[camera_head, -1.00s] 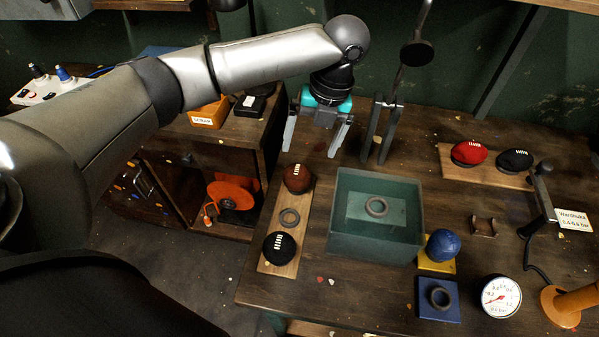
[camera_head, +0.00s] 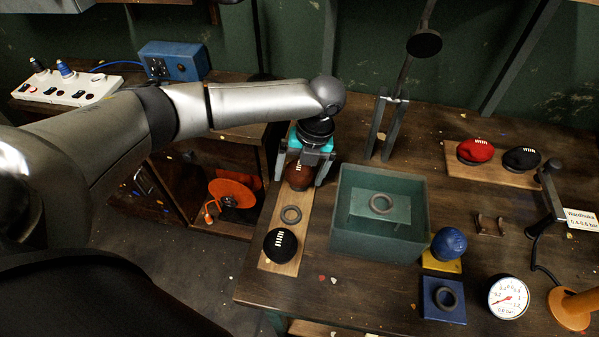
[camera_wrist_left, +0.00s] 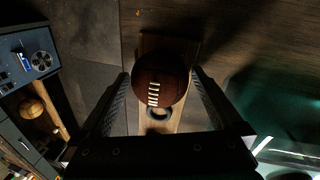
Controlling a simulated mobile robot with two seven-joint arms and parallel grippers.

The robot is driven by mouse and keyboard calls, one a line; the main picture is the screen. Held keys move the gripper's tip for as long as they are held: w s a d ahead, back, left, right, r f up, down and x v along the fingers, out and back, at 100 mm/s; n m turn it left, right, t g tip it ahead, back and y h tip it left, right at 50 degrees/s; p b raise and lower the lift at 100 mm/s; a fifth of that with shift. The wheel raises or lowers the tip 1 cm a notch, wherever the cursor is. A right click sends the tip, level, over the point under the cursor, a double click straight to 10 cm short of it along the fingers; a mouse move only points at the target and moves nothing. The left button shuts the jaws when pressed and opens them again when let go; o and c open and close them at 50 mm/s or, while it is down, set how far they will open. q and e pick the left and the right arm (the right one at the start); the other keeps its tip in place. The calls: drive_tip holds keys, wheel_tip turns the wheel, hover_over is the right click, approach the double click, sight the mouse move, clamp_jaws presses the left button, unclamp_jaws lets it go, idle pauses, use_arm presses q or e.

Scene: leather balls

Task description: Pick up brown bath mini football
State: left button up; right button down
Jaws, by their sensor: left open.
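The brown mini football (camera_head: 299,177) with white laces sits at the far end of a light wooden board (camera_head: 277,227) on the workbench. It also shows in the left wrist view (camera_wrist_left: 161,78), between the two fingers. My left gripper (camera_head: 302,174) is open, with a finger on each side of the ball. In the left wrist view gaps show beside the ball, and the fingers (camera_wrist_left: 160,88) do not visibly grip it. The ball's top is partly hidden by the gripper in the head view. My right gripper is not in view.
A green glass-like bin (camera_head: 380,240) stands close to the right. A metal stand (camera_head: 385,130) rises behind. Red (camera_head: 475,151) and black (camera_head: 522,158) balls sit on another board.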

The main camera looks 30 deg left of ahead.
use_arm(q)
drive_tip(key=c, duration=1.3)
drive_tip(key=shift+r, duration=0.15)
